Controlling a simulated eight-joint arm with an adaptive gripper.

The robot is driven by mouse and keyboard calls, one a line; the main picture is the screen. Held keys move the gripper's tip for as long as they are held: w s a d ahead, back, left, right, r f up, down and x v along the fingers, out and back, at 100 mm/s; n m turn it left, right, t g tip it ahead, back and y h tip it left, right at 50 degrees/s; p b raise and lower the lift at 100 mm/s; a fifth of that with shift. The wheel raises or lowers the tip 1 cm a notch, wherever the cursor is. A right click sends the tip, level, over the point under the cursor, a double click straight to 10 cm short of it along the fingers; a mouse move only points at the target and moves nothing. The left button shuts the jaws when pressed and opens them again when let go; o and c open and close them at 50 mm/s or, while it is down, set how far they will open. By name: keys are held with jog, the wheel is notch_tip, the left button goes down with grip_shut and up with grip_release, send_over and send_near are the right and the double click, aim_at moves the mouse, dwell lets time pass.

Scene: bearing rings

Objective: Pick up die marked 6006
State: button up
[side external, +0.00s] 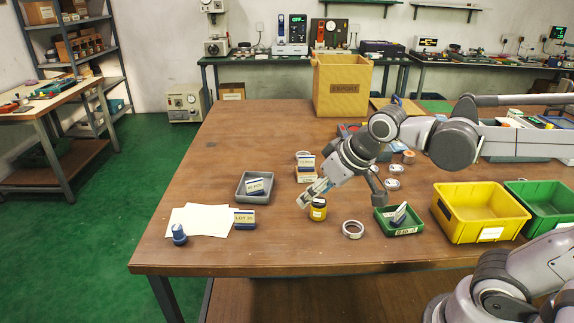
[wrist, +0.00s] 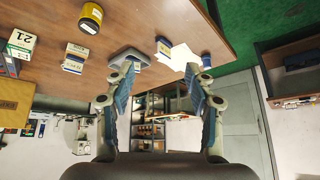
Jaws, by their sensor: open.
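No marking 6006 can be read in either view, so I cannot tell which thing is the die. A metal ring (side external: 353,229) lies flat on the table right of a yellow jar (side external: 318,210). Several more rings (side external: 392,184) lie behind my arm. My gripper (side external: 312,193) is open and empty above the table, its fingers just above and left of the yellow jar. In the wrist view my gripper (wrist: 160,74) has both fingers spread with nothing between them. The yellow jar (wrist: 91,17) shows there at the top left, apart from the fingers.
A grey tray (side external: 241,196) holding a small box and a box labelled LOT (side external: 244,219) stand left. A green tray (side external: 384,225), yellow bin (side external: 445,216) and green bin (side external: 512,190) stand right. An EXPORT carton (side external: 342,113) stands behind.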

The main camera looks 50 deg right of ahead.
jog(key=w+a+r, duration=0.2)
jog(key=w+a, duration=0.2)
jog(key=w, duration=0.6)
jog(key=m+g, duration=0.1)
jog(key=g, duration=0.1)
send_over(177, 227)
jog(key=s, duration=0.4)
notch_tip(177, 227, down, 12)
jog(key=shift+h, duration=0.4)
jog(key=shift+a+x, duration=0.15)
jog(key=shift+x, duration=2.45)
jog(key=shift+a+x, duration=0.1)
jog(key=shift+x, duration=2.45)
grip_shut()
